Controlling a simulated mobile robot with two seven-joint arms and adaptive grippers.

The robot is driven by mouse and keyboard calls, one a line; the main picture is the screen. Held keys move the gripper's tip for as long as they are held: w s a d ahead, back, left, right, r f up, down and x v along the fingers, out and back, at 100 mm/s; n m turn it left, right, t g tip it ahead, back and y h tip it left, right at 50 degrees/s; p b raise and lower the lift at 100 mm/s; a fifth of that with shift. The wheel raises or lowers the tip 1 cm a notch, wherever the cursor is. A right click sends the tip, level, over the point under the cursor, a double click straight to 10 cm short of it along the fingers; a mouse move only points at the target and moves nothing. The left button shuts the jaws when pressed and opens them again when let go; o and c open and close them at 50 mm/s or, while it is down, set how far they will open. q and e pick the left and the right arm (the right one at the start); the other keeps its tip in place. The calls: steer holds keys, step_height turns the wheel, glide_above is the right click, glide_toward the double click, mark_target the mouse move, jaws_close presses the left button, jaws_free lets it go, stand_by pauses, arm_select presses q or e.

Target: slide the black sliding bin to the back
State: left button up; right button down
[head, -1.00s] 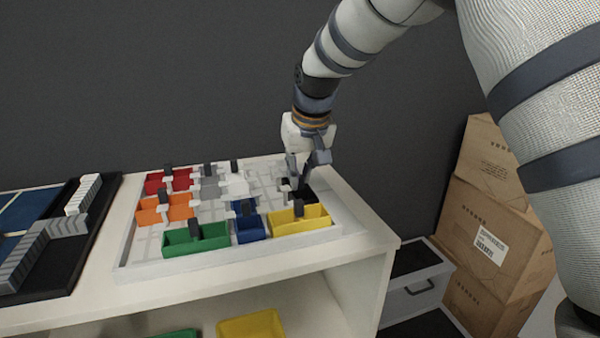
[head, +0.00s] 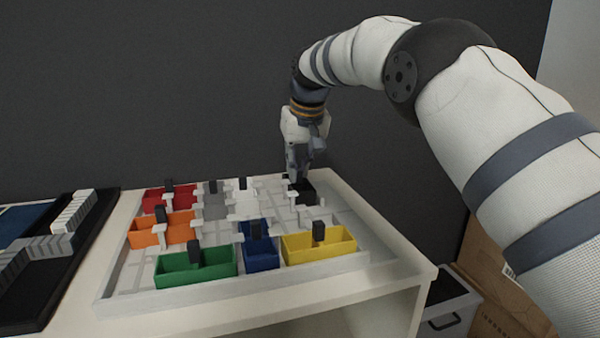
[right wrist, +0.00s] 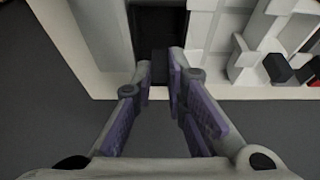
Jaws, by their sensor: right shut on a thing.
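The black sliding bin (head: 306,192) sits at the back right of the white grid tray (head: 345,205), behind the yellow bin. My right gripper (head: 299,176) points down over it and is shut on its black handle; the fingers partly hide the handle. In the right wrist view the fingers (right wrist: 160,78) close on the black handle, and the black bin (right wrist: 159,32) shows beyond it, close to the tray's edge. My left gripper is not in view.
A yellow bin (head: 318,247), a blue bin (head: 261,257) and a green bin (head: 195,269) stand along the tray's front. Orange (head: 160,229), red (head: 168,199), grey and white bins stand at the left and back. Cartons (head: 500,290) are at the lower right.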

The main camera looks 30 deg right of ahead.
steer(key=c, duration=1.9)
jaws_free()
steer(key=shift+w, duration=0.1)
steer(key=o, duration=0.3)
steer(key=shift+w+d, duration=0.1)
steer(key=shift+w, duration=0.05)
steer(key=v, duration=1.2)
steer(key=shift+s, duration=0.2)
